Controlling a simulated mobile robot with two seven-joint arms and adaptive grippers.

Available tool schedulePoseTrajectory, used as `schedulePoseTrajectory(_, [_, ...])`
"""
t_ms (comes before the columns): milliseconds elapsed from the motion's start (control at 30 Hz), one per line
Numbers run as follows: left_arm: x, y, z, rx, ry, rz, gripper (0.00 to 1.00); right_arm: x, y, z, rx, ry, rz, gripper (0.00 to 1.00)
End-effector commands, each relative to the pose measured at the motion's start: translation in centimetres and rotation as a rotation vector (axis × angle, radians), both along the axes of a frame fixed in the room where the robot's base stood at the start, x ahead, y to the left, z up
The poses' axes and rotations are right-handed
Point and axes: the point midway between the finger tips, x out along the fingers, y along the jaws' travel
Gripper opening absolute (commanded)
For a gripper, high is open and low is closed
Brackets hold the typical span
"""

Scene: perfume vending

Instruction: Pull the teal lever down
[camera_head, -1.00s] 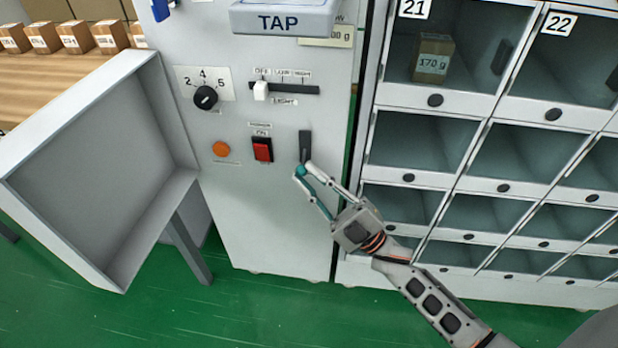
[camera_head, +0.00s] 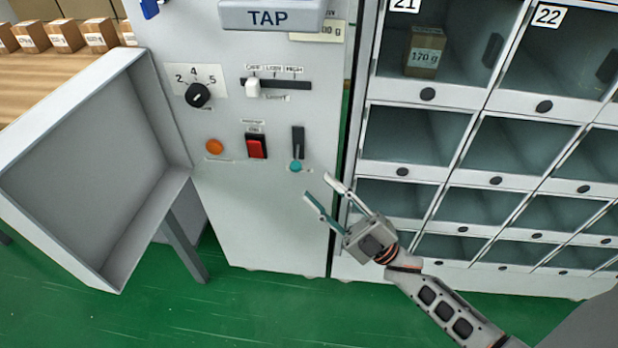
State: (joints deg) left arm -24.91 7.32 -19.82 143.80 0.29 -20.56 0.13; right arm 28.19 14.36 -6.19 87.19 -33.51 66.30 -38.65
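The teal lever (camera_head: 295,166) shows as a round teal knob at the bottom end of a dark vertical slot (camera_head: 298,142) on the grey machine panel. My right gripper (camera_head: 317,187) is below and to the right of the knob, apart from it. Its two fingers are spread with nothing between them. My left gripper is not in view.
On the panel are a red switch (camera_head: 256,146), an orange button (camera_head: 214,147), a black dial (camera_head: 197,95) and a white slider (camera_head: 253,87). An open grey bin (camera_head: 75,190) stands left. Lockers (camera_head: 412,137) stand right, one holding a 170 g box (camera_head: 424,55).

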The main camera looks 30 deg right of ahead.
Motion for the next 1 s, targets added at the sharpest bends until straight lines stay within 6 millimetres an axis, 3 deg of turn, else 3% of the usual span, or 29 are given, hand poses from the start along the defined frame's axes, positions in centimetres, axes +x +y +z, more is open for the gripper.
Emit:
schedulePoseTrajectory(333, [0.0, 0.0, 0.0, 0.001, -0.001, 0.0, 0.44, -3.7, -2.6, -3.3, -0.001, 0.002, 0.0, 0.33])
schedulePoseTrajectory(1000, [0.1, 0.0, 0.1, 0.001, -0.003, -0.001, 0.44, -4.1, -2.9, -3.7, 0.0, 0.0, 0.0, 0.33])
